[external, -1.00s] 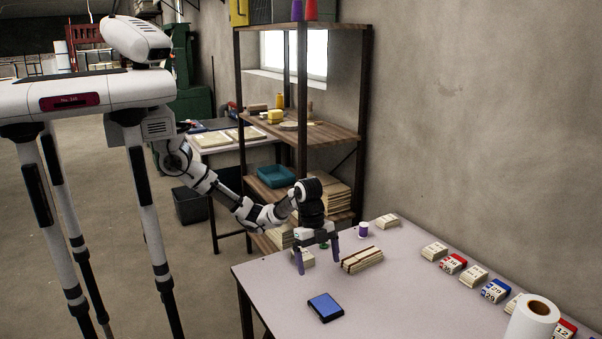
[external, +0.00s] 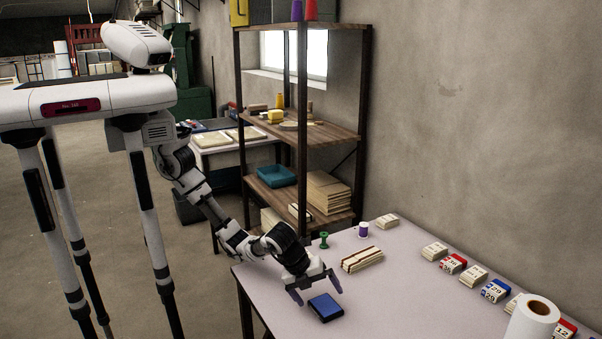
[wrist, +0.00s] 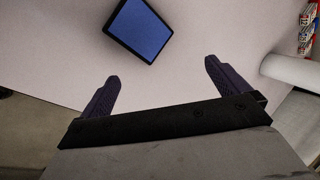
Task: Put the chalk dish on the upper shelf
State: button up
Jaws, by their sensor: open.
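No object is plainly a chalk dish. A flat blue square thing with a black rim (external: 325,307) lies near the table's front left edge; I cannot tell if it is the dish. In the wrist view the blue square (wrist: 139,30) lies beyond my fingertips, turned at an angle. My gripper (external: 317,294) is open and empty, its purple fingers spread just behind the blue square. The wrist view shows the gap between the fingers (wrist: 161,70) empty. The shelf unit's upper wooden shelf (external: 334,131) holds a yellow block and other small items.
A teal tray (external: 277,176) and a stack of boards (external: 327,192) sit on the lower shelf. On the table are a wooden bundle (external: 362,259), a green spool (external: 324,240), a purple spool (external: 363,230), a paper roll (external: 534,317) and several number cards along the wall.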

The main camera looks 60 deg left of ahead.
aim_at(320, 307)
jog(key=s+f+m+t, duration=0.1)
jog(key=m, duration=0.1)
jog(key=s+f+m+t+y, duration=0.1)
jog(key=s, duration=0.1)
jog(key=s+f+m+t+b, duration=0.1)
jog(key=s+m+t, duration=0.1)
jog(key=shift+s+d+f+m, duration=0.1)
jog(key=shift+s+f+m, duration=0.1)
jog(key=shift+s+m, duration=0.1)
jog(key=s+m+t, duration=0.1)
jog(key=s+a+m+t, duration=0.1)
jog(key=s+m, duration=0.1)
jog(key=s+a+m+t+y, duration=0.1)
jog(key=s+m+t, duration=0.1)
jog(key=shift+b, duration=0.35)
jog(key=shift+s+a, duration=0.15)
jog(key=shift+a, duration=0.05)
jog(key=shift+a+m+t, duration=0.1)
jog(key=shift+m+t, duration=0.2)
jog(key=shift+t, duration=0.1)
jog(key=p+x, duration=0.2)
jog(key=x, duration=1.1)
jog(key=shift+w+a+f, duration=0.1)
jog(key=shift+w, duration=0.15)
jog(key=shift+c, duration=0.3)
jog(key=c, duration=1)
